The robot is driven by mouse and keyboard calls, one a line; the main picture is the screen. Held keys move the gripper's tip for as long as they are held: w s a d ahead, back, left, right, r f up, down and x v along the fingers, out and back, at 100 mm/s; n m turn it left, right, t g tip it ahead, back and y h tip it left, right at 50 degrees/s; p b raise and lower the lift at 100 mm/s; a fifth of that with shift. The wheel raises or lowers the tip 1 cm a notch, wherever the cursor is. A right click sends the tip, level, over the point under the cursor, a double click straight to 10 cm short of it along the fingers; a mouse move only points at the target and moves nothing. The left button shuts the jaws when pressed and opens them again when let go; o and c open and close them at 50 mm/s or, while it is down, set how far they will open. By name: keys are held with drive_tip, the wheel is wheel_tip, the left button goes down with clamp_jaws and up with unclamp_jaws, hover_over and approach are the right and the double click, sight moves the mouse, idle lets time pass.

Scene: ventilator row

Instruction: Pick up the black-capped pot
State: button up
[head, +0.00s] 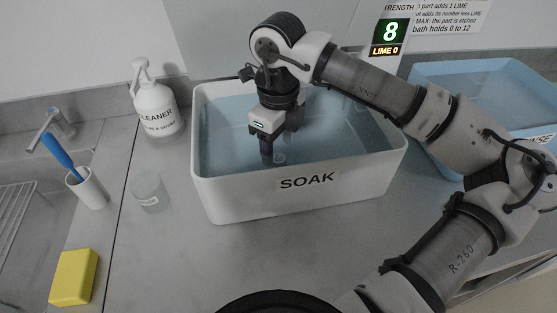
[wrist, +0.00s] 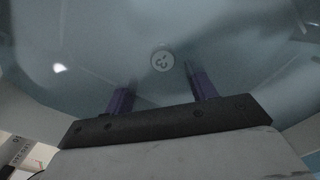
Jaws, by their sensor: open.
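I cannot make out a black-capped pot in either view. My gripper (head: 267,153) reaches down into the white SOAK basin (head: 225,197), its fingers at or in the bluish water. The wrist view shows my gripper (wrist: 158,78) open, its two purple fingers apart with nothing between them. A small round pale disc with a dark mark (wrist: 162,61) lies just beyond the fingertips, apart from them. A small pale spot also shows beside the fingers in the head view (head: 279,157).
A white CLEANER pump bottle (head: 156,107) stands behind the jar. A cup (head: 87,188) holding a blue brush and a yellow sponge (head: 74,276) are at left by the sink. A blue RINSE basin (head: 470,80) is at right. A sign reads 8, LIME 0.

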sight(279, 158)
drive_tip(key=shift+w+f+p, duration=0.15)
drive_tip(key=shift+f+p, duration=0.3)
drive_tip(key=shift+f, duration=0.85)
drive_tip(key=shift+w+f+p, duration=0.1)
drive_tip(key=shift+f+p, duration=0.3)
drive_tip(key=shift+f, duration=0.85)
drive_tip(key=shift+c, duration=0.2)
drive_tip(key=c, duration=1.1)
